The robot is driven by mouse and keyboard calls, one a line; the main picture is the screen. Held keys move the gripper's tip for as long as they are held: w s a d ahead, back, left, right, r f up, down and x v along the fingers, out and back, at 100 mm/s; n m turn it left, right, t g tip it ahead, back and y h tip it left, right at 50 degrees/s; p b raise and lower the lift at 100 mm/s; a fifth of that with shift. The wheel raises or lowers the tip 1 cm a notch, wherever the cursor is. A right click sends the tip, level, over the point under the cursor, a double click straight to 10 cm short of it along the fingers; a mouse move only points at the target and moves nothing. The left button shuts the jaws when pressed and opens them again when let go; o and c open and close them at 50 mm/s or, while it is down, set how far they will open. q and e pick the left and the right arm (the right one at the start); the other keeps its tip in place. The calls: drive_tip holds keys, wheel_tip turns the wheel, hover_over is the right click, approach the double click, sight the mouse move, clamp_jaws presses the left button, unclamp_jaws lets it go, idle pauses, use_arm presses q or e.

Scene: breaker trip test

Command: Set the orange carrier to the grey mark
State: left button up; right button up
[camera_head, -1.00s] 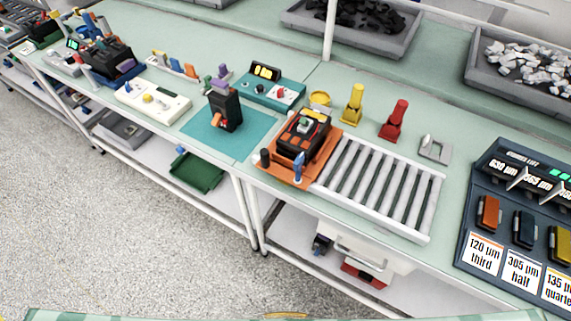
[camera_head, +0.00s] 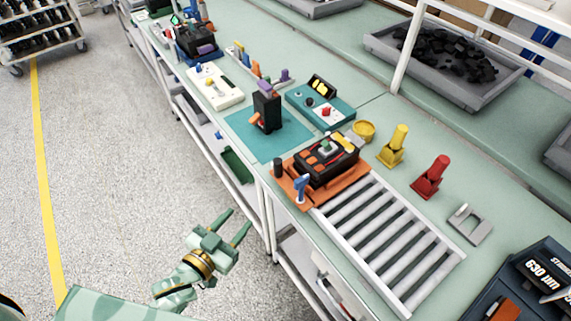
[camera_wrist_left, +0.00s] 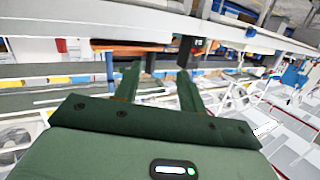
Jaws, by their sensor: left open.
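The orange carrier (camera_head: 322,196) lies on the bench at the left end of a white roller track (camera_head: 385,245). It bears a black breaker (camera_head: 327,160) with orange and grey parts, a blue peg (camera_head: 301,187) and a dark peg (camera_head: 277,168). I cannot pick out a grey mark for certain; a grey notched plate (camera_head: 470,224) lies right of the track. My left gripper (camera_head: 239,218) is open and empty, off the bench's front edge, left of and apart from the carrier. Its open fingers also show in the left wrist view (camera_wrist_left: 158,72). My right gripper is out of view.
A yellow clamp (camera_head: 394,147), a red clamp (camera_head: 431,177) and a yellow cup (camera_head: 364,131) stand behind the carrier and track. A teal mat (camera_head: 245,137) with a black device lies to the left. A dark label rack (camera_head: 530,285) stands at right. The floor is open at left.

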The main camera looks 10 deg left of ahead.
sight(275, 166)
use_arm(q)
drive_tip(key=shift+n+t+h, duration=0.4)
drive_tip(key=shift+t, duration=0.4)
drive_tip(key=w+d+r, duration=0.1)
drive_tip(key=w+d, duration=0.1)
drive_tip(key=w, duration=0.3)
drive_tip(key=w+d+r+b, duration=0.1)
drive_tip(key=w+d+r, duration=0.1)
drive_tip(key=w, duration=0.3)
drive_tip(key=w+d+r, duration=0.2)
drive_tip(key=w+d, duration=0.1)
drive_tip(key=w, duration=0.2)
drive_tip(key=shift+w+d+b, duration=0.2)
drive_tip(key=shift+w+b, duration=0.1)
drive_tip(key=shift+w, duration=0.1)
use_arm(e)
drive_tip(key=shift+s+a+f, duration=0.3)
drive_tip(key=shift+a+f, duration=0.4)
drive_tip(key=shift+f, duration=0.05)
use_arm(q)
clamp_jaws()
